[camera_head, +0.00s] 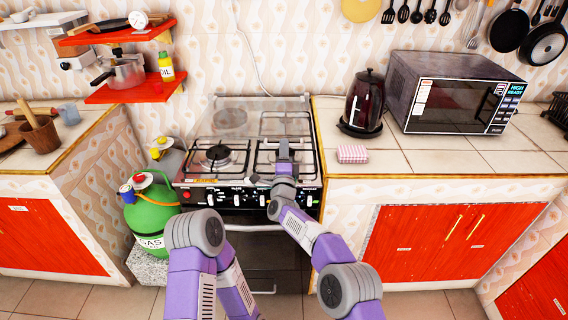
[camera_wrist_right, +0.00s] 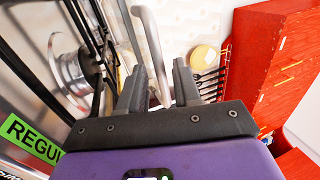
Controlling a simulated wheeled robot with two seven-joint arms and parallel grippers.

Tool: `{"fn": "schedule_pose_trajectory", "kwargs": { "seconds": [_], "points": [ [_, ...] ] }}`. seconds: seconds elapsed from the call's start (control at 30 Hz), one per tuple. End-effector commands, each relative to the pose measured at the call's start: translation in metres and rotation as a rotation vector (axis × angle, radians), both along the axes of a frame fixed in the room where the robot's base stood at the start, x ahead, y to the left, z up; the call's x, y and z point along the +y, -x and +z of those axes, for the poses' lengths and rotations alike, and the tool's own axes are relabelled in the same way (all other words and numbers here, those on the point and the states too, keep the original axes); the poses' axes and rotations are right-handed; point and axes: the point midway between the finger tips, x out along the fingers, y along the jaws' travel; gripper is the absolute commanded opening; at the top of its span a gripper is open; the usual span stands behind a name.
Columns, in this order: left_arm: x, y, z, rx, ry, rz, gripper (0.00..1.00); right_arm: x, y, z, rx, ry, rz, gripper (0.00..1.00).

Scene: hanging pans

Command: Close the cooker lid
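The cooker (camera_head: 205,182) stands between the two counters, with black grates and burners on top. Its see-through lid (camera_head: 240,118) is raised at the back of the hob, leaning near the wall. My right gripper (camera_head: 283,150) is over the right half of the hob, in front of the lid. In the right wrist view its two fingers (camera_wrist_right: 160,90) are apart. A curved grey metal bar (camera_wrist_right: 148,38) shows in the gap between them; whether it touches a finger I cannot tell. My left arm is folded low in front of the cooker, and its gripper does not show.
A green gas cylinder (camera_head: 152,210) stands left of the cooker. Red shelves (camera_head: 125,93) hang at upper left. Pans hang at upper right.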

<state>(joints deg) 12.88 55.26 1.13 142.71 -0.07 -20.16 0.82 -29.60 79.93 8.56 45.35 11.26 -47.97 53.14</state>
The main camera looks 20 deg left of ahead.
Motion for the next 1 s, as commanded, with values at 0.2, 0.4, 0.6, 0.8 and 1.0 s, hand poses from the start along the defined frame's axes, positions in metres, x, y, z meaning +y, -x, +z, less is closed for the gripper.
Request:
{"fn": "schedule_pose_trajectory", "kwargs": {
  "seconds": [0.2,0.4,0.6,0.8,1.0],
  "points": [
    [0.0,0.0,0.004,0.0,0.0,0.0,1.0,-0.006,0.018,-0.006,0.003,0.001,0.001,0.33],
    [0.0,0.0,0.007,0.0,0.0,0.0,1.0,-0.011,0.035,-0.012,0.004,0.003,0.001,0.33],
    [0.0,0.0,0.009,0.0,0.0,0.0,1.0,-0.014,0.046,-0.016,0.003,0.001,0.001,0.33],
    [0.0,0.0,0.009,0.0,0.0,0.0,1.0,-0.015,0.048,-0.017,0.002,0.001,0.001,0.33],
    [0.0,0.0,0.009,0.0,0.0,0.0,0.94,-0.015,0.048,-0.017,0.003,0.001,0.001,0.33]
  ]
}}
